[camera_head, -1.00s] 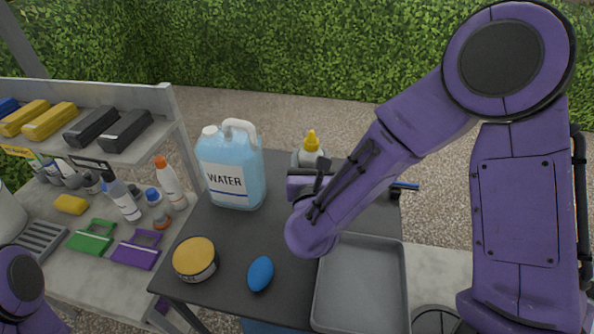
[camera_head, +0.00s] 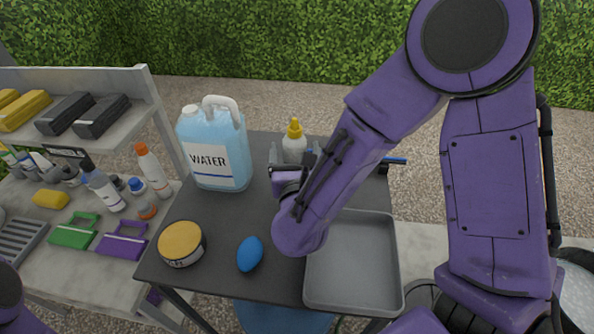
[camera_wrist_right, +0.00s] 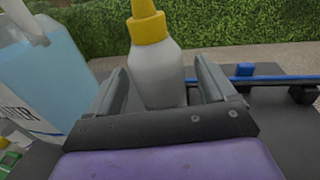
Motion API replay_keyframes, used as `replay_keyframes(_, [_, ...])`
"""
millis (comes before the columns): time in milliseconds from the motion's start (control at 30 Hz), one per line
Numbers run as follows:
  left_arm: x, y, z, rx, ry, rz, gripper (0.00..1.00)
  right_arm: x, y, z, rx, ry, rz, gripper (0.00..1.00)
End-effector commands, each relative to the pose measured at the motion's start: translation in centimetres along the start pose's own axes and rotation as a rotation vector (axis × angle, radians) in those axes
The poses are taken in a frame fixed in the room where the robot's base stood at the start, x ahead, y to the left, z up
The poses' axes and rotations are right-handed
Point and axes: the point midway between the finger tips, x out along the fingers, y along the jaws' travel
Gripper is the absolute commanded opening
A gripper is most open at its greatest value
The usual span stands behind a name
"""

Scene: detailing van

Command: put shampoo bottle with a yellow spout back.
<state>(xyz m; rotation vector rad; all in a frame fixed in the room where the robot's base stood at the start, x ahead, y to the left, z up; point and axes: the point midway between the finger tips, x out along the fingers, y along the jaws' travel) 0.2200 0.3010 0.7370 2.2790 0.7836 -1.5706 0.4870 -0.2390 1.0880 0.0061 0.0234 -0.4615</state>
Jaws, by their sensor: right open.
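The shampoo bottle with a yellow spout (camera_head: 294,143) stands upright on the dark table, behind my right gripper. In the right wrist view the white bottle (camera_wrist_right: 157,70) stands between the two finger tips, with its lower part hidden by the gripper. My right gripper (camera_head: 293,165) is open, its fingers on either side of the bottle; I cannot tell whether they touch it. It also shows in the right wrist view (camera_wrist_right: 160,95). My left gripper is not in view; only a bit of my left arm shows at the lower left.
A water jug (camera_head: 214,150) stands left of the bottle. A yellow-lidded tin (camera_head: 181,243), a blue oval item (camera_head: 250,254) and a grey tray (camera_head: 352,296) lie nearer. A blue-edged tool (camera_wrist_right: 262,79) lies right of the bottle. The shelf (camera_head: 120,262) at left holds several bottles and brushes.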

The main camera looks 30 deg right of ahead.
Motion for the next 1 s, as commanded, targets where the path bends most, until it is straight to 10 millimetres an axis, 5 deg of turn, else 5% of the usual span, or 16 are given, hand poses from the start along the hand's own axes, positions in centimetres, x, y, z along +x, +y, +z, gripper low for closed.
replay_keyframes(100, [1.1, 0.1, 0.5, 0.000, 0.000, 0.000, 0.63, -2.9, 0.0, -0.5, -0.001, 0.000, 0.003, 0.84])
replay_keyframes(133, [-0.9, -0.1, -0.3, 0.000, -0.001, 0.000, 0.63, -3.0, 0.0, 0.7, -0.007, 0.003, 0.001, 0.84])
replay_keyframes(300, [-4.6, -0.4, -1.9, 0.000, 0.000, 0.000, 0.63, -4.7, 0.0, 1.0, -0.009, 0.004, 0.002, 0.84])
replay_keyframes(533, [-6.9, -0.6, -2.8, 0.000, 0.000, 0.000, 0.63, -8.8, 0.1, 0.4, -0.005, 0.002, 0.004, 0.84])
replay_keyframes(1000, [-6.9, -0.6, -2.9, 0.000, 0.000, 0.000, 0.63, -9.7, 0.0, -0.1, 0.000, 0.000, 0.000, 0.84])
